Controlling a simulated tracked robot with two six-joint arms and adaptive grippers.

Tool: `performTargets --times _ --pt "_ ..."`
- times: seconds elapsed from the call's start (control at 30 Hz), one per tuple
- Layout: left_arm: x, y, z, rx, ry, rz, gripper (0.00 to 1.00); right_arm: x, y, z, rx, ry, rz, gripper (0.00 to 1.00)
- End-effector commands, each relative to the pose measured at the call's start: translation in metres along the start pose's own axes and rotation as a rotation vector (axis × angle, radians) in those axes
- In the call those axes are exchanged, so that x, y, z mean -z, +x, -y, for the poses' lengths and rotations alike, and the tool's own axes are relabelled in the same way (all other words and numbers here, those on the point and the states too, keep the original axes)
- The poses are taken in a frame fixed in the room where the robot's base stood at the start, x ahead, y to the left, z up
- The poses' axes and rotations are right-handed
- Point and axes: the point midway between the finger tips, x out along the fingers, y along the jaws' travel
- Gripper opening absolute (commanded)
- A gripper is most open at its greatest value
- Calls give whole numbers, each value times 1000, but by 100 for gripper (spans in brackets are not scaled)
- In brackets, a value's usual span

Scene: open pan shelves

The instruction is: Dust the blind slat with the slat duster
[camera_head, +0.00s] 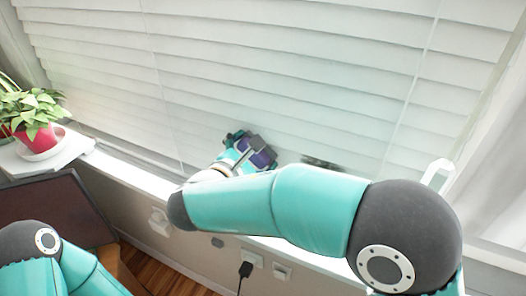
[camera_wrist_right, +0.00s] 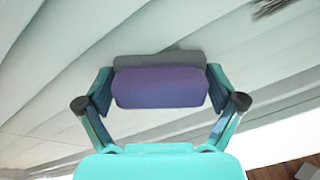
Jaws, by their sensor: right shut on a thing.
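The slat duster shows in the right wrist view (camera_wrist_right: 160,87) as a purple padded block with a grey part behind it. My right gripper (camera_wrist_right: 160,92) is shut on it, one finger at each end. In the head view, the duster (camera_head: 262,155) is at the lower blind, left of a dark patch (camera_head: 322,164) that looks like dust on a slat. The patch also shows at the top right of the wrist view (camera_wrist_right: 272,6). The white blind slats (camera_head: 290,75) fill the background. I cannot tell whether the duster touches a slat. My left gripper is out of view.
A potted plant (camera_head: 33,120) stands on a white ledge at the left, near a dark panel (camera_head: 50,215). A white frame-like object (camera_head: 438,173) is at the right of the sill. Sockets and a black plug (camera_head: 246,269) are on the wall below.

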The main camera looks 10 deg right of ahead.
Motion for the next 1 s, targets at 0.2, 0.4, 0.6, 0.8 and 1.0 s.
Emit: performTargets --times 0.2,0.4,0.6,0.8,1.0 --pt "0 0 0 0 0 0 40 1 0 -1 0 0 0 65" --pt "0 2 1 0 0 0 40 0 0 1 0 1 0 65" --pt "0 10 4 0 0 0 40 -7 1 15 1 2 0 65" --pt "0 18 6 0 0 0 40 -16 1 31 1 2 1 65" --pt "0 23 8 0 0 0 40 -24 1 43 1 2 1 65"
